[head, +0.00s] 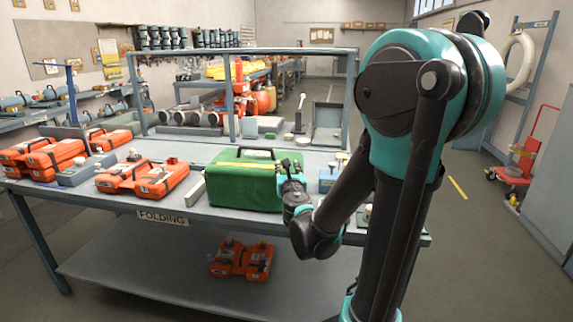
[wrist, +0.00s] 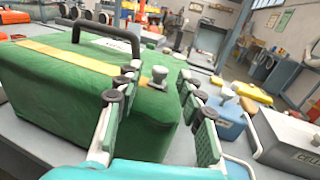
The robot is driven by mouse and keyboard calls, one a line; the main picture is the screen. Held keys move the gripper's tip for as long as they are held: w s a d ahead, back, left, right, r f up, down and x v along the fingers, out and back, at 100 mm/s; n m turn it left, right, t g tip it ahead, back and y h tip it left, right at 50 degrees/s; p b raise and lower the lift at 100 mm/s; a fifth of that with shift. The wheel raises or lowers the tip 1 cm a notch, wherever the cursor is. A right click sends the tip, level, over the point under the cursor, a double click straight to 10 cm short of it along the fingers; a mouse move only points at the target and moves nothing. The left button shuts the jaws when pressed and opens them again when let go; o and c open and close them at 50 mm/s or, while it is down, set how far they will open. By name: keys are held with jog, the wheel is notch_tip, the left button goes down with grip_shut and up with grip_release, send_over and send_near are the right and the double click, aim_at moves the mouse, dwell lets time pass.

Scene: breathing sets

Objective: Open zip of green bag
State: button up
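The green bag (head: 232,192) stands on the grey workbench, with a dark carry handle and a yellow strip along its top. It fills the left of the wrist view (wrist: 70,95). A small grey knob (wrist: 158,77), perhaps the zip pull, shows at the bag's right end near its top edge. My gripper (head: 291,168) is at the bag's right end. In the wrist view, my gripper's fingers (wrist: 160,80) are apart, one on each side of the knob. I see a gap between knob and fingers. The zip line itself is not clear.
Orange cases (head: 142,178) lie left of the bag on the workbench (head: 150,205). A blue box (wrist: 225,118) and a grey box (wrist: 290,140) stand to the right of my gripper. A raised frame (head: 250,51) stands behind the bag. An orange set (head: 240,260) lies on the lower shelf.

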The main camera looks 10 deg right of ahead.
jog(key=s, duration=0.8)
jog(key=shift+s+a, duration=0.15)
jog(key=shift+a, duration=0.1)
jog(key=s+d+f+m+g+h, duration=0.2)
jog(key=s+d+f+m+g, duration=0.3)
jog(key=m, duration=0.6)
jog(key=s+d+f+m+g+h, duration=0.2)
jog(key=d+f+m+g, duration=0.1)
jog(key=d+f+m, duration=0.6)
jog(key=s+a+f+m+g+y, duration=0.5)
jog(key=s+m, duration=0.5)
jog(key=m, duration=0.5)
jog(key=a+f, duration=0.2)
jog(key=a, duration=0.1)
jog(key=shift+a+f+g, duration=0.2)
jog(key=shift+f+g, duration=0.1)
jog(key=shift+g, duration=0.1)
jog(key=shift+c, duration=0.3)
dwell(0.5)
